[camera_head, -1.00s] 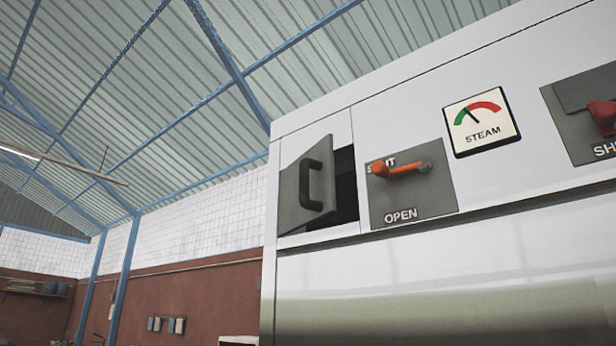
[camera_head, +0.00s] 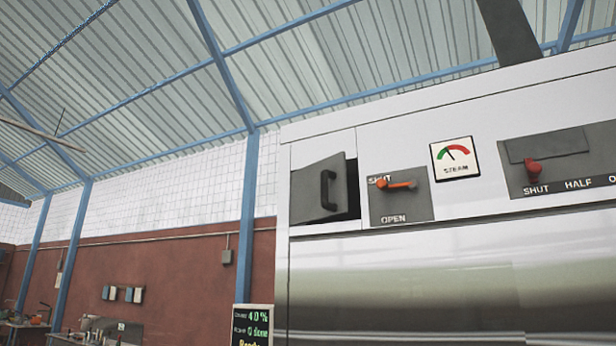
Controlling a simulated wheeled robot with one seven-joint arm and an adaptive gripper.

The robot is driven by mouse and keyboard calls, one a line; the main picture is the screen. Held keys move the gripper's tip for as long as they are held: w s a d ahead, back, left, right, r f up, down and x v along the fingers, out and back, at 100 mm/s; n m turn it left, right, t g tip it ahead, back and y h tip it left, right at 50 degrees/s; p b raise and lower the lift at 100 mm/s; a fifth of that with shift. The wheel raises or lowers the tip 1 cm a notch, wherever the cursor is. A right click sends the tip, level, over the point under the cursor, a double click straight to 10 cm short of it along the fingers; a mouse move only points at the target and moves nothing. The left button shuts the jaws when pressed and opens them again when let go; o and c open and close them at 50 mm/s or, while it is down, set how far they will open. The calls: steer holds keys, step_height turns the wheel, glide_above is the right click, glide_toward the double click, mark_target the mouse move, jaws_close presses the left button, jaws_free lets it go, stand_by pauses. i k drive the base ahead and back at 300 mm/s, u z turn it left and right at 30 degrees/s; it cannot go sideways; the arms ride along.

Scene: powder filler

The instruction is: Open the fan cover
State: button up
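The likely fan cover is a grey door (camera_head: 316,189) with a black C-shaped handle (camera_head: 328,190), at the upper left of the white machine front (camera_head: 400,300). The door stands ajar. A dark gap (camera_head: 353,190) shows along its right edge. My gripper is not in view.
Right of the door is a plate marked SHUT and OPEN with an orange lever (camera_head: 397,184) near SHUT. Then come a steam gauge (camera_head: 455,158) and a red knob (camera_head: 533,172) on a SHUT–HALF plate. A display (camera_head: 252,325) stands at the machine's lower left.

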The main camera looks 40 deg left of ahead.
mark_target(310, 189)
steer(key=u, duration=1.1)
